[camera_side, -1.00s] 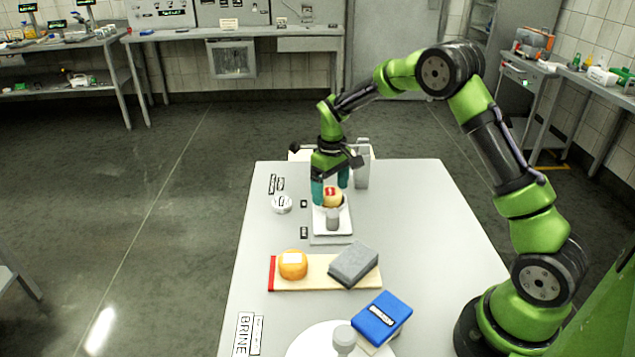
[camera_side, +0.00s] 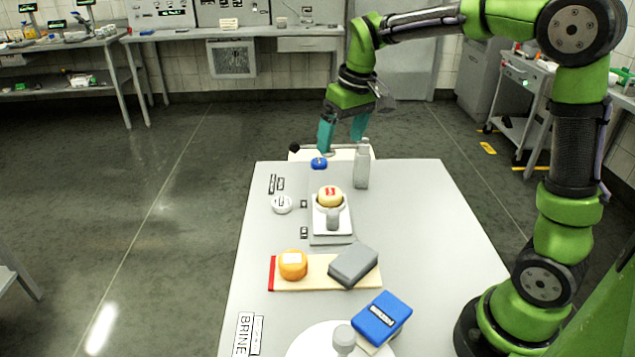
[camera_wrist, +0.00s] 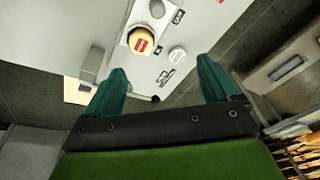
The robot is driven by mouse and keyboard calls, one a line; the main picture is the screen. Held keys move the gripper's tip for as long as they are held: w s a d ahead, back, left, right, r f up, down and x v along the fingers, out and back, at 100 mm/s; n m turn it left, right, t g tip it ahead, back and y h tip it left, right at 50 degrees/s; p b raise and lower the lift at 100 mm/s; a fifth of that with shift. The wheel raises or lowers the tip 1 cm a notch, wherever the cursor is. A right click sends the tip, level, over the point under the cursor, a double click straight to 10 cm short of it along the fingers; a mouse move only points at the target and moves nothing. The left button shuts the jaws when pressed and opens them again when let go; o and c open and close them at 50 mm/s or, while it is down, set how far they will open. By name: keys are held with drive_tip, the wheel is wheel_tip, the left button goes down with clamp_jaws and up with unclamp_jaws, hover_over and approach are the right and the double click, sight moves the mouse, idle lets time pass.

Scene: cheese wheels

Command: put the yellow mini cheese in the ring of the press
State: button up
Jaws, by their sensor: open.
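The yellow mini cheese (camera_side: 330,196) has a red label on top. It sits in a pale round holder, which looks like the press ring, on the white tray (camera_side: 343,226) of the grey press base (camera_side: 331,239). Its lower edge is partly hidden, so I cannot tell how deep it sits. The cheese also shows in the wrist view (camera_wrist: 142,41), label up. My gripper (camera_side: 342,142) is open and empty, raised beyond the far end of the table, clear of the cheese. Its teal fingers are spread in the wrist view (camera_wrist: 160,75).
A bar with a black knob (camera_side: 295,148) and a blue round piece (camera_side: 319,163) stand behind the press, near a grey bottle (camera_side: 361,168). An orange cheese (camera_side: 293,264) and grey block (camera_side: 354,264) lie on a board. A blue box (camera_side: 381,318) is nearer.

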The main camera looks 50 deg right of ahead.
drive_tip(key=s+a+m+t, duration=0.1)
drive_tip(key=s+a+t, duration=0.1)
drive_tip(key=s, duration=0.7)
drive_tip(key=s+a+r+m+t+y, duration=0.1)
drive_tip(key=s+a+t, duration=0.1)
drive_tip(key=s+a, duration=0.3)
drive_tip(key=s, duration=0.4)
drive_tip(key=shift+a+r+m+t, duration=0.2)
drive_tip(key=shift+r+m+t, duration=0.05)
drive_tip(key=shift+m+t, duration=0.15)
